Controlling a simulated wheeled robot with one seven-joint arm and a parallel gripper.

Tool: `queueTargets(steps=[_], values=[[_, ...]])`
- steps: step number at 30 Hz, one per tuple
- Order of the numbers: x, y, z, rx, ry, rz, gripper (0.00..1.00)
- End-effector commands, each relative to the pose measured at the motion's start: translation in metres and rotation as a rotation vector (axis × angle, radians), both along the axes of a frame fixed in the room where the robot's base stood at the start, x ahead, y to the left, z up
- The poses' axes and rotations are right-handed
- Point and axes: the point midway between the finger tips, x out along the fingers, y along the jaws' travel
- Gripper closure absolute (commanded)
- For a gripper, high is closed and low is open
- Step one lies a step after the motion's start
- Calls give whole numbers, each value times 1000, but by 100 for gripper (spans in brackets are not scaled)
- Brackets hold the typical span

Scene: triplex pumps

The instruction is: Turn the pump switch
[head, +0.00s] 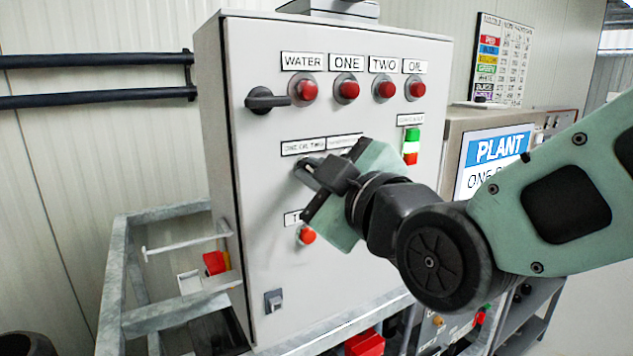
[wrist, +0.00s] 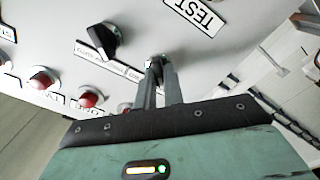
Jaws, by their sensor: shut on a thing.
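A black rotary switch (head: 302,167) sits on the grey cabinet front (head: 262,200), below a label reading about "ONE OIL TWO". My gripper (head: 318,173) is shut on this switch, and its fingers hide most of it. In the wrist view my gripper's two fingers (wrist: 161,72) close together at the switch, with only small bits of it showing between the tips. A second black knob (wrist: 103,40) shows beside the fingers there; my gripper hides it in the head view.
Above is a row of red buttons (head: 348,90) with a black lever handle (head: 267,100) at left. Another red button (head: 307,236) is close below my gripper, by the TEST label (wrist: 196,14). A green-red indicator (head: 411,146) is to the right. A metal frame (head: 170,318) stands at lower left.

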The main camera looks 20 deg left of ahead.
Motion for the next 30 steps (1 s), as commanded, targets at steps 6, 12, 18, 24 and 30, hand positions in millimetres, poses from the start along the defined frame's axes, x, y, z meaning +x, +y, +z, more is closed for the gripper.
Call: queueTargets(steps=[6,12,18,24,30], values=[[0,0,0,-10,-10,0,100],[0,0,0,-10,-9,0,100],[0,0,0,-9,-9,1,68],[0,0,0,-9,-9,1,68],[4,0,-1,-8,-10,0,68]])
